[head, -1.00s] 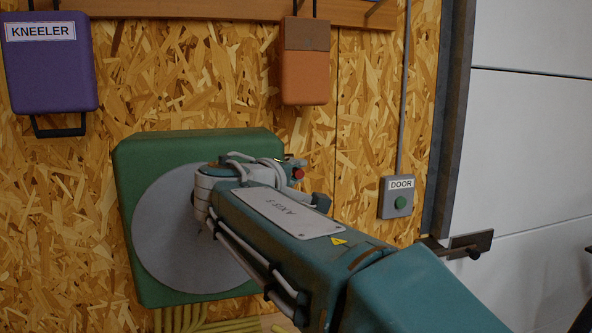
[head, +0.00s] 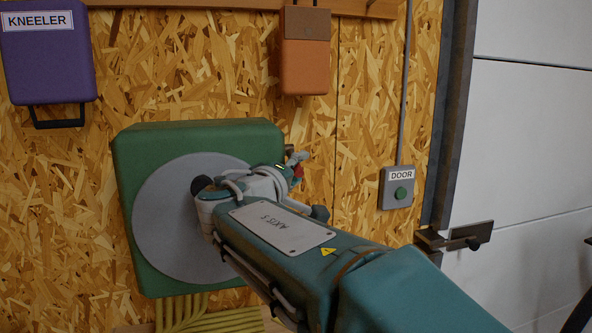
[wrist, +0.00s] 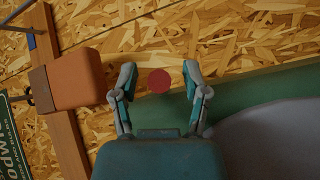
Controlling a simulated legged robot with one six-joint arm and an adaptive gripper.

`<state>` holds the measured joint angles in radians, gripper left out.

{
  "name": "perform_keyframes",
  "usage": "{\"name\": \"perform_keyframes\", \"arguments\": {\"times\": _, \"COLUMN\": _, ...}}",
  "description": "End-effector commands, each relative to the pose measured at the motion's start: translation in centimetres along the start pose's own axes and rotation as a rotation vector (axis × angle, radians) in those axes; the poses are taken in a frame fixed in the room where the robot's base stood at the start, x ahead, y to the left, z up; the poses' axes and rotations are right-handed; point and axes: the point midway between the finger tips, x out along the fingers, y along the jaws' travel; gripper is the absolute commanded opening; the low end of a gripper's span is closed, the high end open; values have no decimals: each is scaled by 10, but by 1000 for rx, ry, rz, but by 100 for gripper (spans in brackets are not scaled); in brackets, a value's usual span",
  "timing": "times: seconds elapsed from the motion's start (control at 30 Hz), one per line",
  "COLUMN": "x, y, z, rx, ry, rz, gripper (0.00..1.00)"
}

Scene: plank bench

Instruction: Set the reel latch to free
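The reel is a green housing (head: 135,240) with a large grey disc (head: 165,235) on the board wall. In the wrist view the green housing (wrist: 240,95) and grey disc (wrist: 285,135) fill the right side. A round red knob (wrist: 159,80), apparently the latch's, shows between my fingers in the wrist view. In the head view the red knob (head: 298,170) is at the housing's upper right, partly hidden by my wrist. My gripper (wrist: 158,74) is open with a finger on each side of the knob. I see no finger contact; the depth is unclear. The latch's markings are not visible.
An orange pouch (head: 305,65) and a purple kneeler bag (head: 48,60) hang from a wooden rail (head: 240,4). A DOOR button box (head: 397,187) is to the right. Yellow hose (head: 215,321) hangs below the reel. A metal bracket (head: 455,238) sticks out at the doorway.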

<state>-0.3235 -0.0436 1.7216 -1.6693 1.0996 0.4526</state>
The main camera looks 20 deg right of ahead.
Motion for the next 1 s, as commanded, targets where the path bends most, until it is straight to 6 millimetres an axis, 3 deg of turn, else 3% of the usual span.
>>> {"name": "perform_keyframes", "arguments": {"times": 0.33, "x": -13, "y": 1, "z": -2, "rx": 2, "ry": 4, "rz": 1, "gripper": 59}}
{"name": "perform_keyframes", "arguments": {"times": 0.73, "x": -92, "y": -2, "z": -2, "rx": 0, "ry": 6, "rz": -1, "gripper": 59}}
{"name": "perform_keyframes", "arguments": {"times": 1.0, "x": -119, "y": -2, "z": -1, "rx": -1, "ry": 2, "rz": 0, "gripper": 59}}
